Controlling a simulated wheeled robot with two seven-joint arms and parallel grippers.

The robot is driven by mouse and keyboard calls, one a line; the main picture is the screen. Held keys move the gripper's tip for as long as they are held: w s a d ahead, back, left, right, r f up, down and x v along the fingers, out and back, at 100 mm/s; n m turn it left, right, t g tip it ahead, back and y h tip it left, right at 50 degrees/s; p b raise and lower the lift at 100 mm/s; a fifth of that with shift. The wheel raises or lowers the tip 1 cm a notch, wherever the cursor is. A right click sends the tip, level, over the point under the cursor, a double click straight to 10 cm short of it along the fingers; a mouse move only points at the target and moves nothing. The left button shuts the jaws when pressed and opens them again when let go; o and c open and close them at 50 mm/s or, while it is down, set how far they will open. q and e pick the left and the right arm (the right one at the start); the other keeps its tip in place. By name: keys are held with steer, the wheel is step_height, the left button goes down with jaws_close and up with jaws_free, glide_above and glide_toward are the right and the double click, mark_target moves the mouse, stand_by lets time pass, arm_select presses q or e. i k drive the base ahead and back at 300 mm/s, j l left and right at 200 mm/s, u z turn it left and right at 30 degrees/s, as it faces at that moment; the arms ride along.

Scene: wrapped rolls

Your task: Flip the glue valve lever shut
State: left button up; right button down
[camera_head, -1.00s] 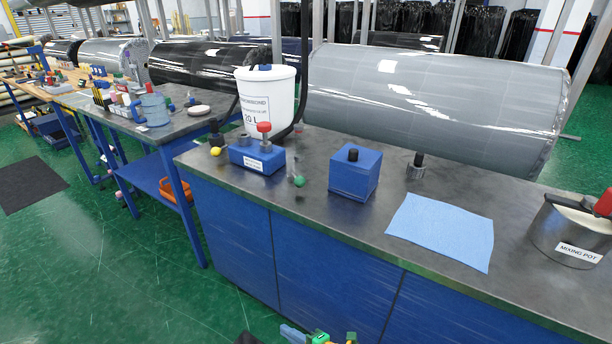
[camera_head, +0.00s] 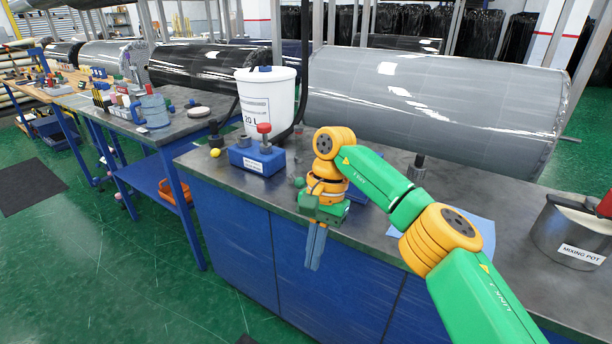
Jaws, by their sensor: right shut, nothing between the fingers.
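The white 20 L bucket (camera_head: 268,100) stands on the dark bench top with a black hose beside it. A blue block (camera_head: 258,158) with a red knob (camera_head: 264,128) sits in front of it. A yellow ball knob (camera_head: 215,152) is at the bench's left edge, and a green ball knob (camera_head: 299,182) is right of the blue block. I cannot tell which belongs to the glue valve lever. My right gripper (camera_head: 315,263) is shut and empty, fingers pointing down before the blue bench front, below and right of the green knob. My left gripper is not in view.
A grey wrapped roll (camera_head: 440,100) lies behind the bench. My right arm partly hides a blue box and a blue cloth (camera_head: 481,232). A mixing pot (camera_head: 570,235) stands at the right.

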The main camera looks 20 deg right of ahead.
mark_target(300, 182)
steer(key=i+l, duration=0.25)
steer(key=i, duration=0.2)
steer(key=i+l, duration=0.25)
steer(key=i, duration=0.25)
steer(key=i+l, duration=0.3)
steer(key=i, duration=0.15)
